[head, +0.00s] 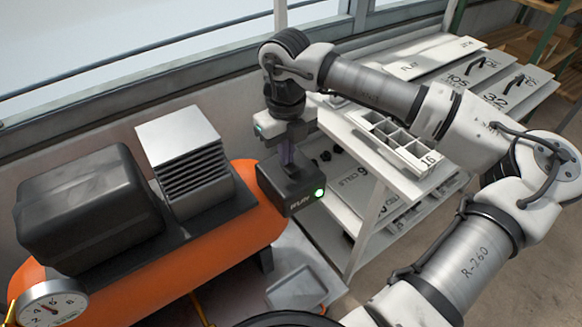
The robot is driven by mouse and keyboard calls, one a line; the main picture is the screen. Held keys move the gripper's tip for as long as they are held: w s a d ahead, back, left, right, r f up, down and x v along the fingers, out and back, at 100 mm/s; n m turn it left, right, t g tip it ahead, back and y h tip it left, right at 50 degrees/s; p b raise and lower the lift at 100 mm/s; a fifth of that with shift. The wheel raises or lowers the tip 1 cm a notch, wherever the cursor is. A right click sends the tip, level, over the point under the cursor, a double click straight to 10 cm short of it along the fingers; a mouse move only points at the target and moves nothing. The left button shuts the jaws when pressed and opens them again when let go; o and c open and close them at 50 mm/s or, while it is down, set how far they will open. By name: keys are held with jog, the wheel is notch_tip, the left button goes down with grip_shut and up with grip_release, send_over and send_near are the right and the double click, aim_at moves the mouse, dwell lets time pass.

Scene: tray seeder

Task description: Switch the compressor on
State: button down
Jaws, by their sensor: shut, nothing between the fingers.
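The compressor has an orange tank (215,247) on its side at the lower left, with a black housing (85,207) and a grey finned block (185,150) on top. A small dark box (292,184) with a lit green lamp (319,194) sits at the tank's right end. White lettering beside the lamp is too small to read surely. My gripper (288,162) points down over the top of this box, shut and empty. Its fingertips are at or just above the box top; I cannot tell whether they touch. Any switch under them is hidden.
A round pressure gauge (52,304) is at the lower left. A white shelf rack (366,225) stands right of the compressor, holding a compartment tray (395,140) marked 16 and numbered panels. A window ledge (130,88) runs behind. My arm crosses the right side.

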jog(key=shift+r+p, duration=1.7)
jog(key=shift+r, duration=1.8)
jog(key=shift+f, duration=0.1)
